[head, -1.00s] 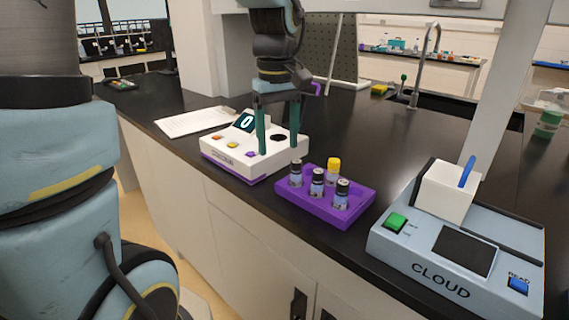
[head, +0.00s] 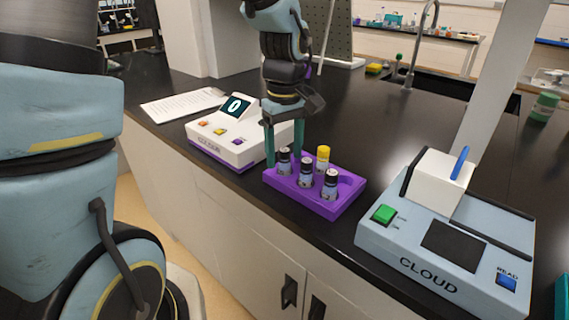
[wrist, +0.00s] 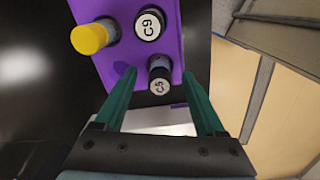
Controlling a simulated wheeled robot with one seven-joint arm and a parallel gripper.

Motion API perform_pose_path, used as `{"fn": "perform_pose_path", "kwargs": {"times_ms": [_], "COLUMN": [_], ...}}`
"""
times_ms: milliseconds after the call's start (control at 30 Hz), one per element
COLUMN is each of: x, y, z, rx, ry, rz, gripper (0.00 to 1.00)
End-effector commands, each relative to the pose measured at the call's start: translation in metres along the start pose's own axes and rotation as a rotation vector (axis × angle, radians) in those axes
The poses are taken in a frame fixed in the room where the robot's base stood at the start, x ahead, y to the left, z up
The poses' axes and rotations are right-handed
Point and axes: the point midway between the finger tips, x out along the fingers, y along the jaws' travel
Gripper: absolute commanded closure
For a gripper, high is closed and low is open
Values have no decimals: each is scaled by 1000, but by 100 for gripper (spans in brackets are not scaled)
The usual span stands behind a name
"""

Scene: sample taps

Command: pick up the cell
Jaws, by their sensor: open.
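The purple tray (head: 325,207) holds several small vials. The leftmost dark-capped vial (head: 284,163) is the one marked C5 in the wrist view (wrist: 159,76). The middle vial (head: 306,172) is marked C9 in the wrist view (wrist: 150,25). My gripper (head: 284,148) is open at the tray's left end. In the wrist view its green fingertips (wrist: 159,73) lie on either side of the C5 vial; contact cannot be told.
A white meter (head: 225,140) showing 0 stands left of the tray. A blue-grey CLOUD meter (head: 440,240) with a white lid (head: 437,180) stands right. The counter's front edge runs close by the tray. Bare black counter lies behind.

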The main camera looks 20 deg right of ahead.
Motion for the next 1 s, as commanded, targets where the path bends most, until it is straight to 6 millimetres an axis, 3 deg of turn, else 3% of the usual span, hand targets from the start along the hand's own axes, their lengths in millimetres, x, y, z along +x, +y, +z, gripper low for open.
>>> {"fn": "perform_pose_path", "kwargs": {"times_ms": [133,367,1000], "x": [12,14,13], "y": [0,0,0], "z": [1,0,0], "rx": [1,1,1], "ry": [-1,0,0], "rz": [-1,0,1], "gripper": [28,28,100]}}
